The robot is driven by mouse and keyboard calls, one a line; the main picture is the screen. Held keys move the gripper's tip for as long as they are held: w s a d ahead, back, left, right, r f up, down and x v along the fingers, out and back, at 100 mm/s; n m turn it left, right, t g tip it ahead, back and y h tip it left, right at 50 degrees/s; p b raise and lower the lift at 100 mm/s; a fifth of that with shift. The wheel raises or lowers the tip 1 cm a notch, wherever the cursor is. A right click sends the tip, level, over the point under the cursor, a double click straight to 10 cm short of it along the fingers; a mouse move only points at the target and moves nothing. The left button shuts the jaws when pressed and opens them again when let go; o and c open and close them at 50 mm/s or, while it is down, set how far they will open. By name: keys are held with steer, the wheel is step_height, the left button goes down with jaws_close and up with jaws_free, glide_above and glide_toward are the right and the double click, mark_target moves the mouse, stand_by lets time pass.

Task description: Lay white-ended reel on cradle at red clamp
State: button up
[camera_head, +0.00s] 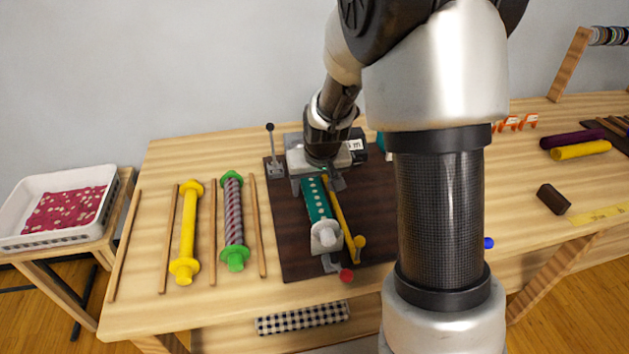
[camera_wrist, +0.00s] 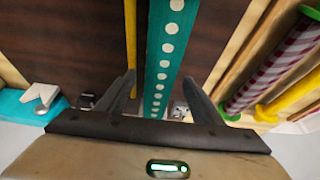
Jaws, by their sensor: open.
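The white-ended reel (camera_head: 315,198) is teal cloth with white dots. It lies lengthwise over a dark brown board, its white end (camera_head: 325,236) toward the front edge. Beneath that end is a grey metal bracket (camera_head: 330,262), apparently the cradle, with a red knob (camera_head: 346,275), apparently the clamp, beside it. I cannot tell whether the reel rests in the bracket. My gripper (camera_head: 326,180) is open at the reel's far part. In the wrist view, the dotted cloth (camera_wrist: 164,50) runs between the two spread fingers (camera_wrist: 158,95); contact is unclear.
A yellow rod (camera_head: 340,215) lies close along the reel's right. A striped green-ended reel (camera_head: 233,215) and a yellow reel (camera_head: 188,232) lie left between wooden strips. A grey lever (camera_head: 271,150) stands at the board's back left. My arm hides the board's right side.

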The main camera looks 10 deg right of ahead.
steer(key=p+v, duration=0.3)
steer(key=v, duration=1.4)
steer(key=shift+r, duration=0.2)
steer(key=shift+s, duration=0.1)
steer(key=s+r+t, duration=0.1)
steer(key=s+r, duration=0.3)
steer(key=s, duration=0.6)
steer(key=s+r, duration=0.3)
steer(key=s, duration=0.7)
step_height(320, 180, up, 13)
steer(key=p, duration=1.2)
steer(key=shift+w+p, duration=0.2)
steer(key=shift+p, duration=0.1)
steer(key=shift+f, duration=0.15)
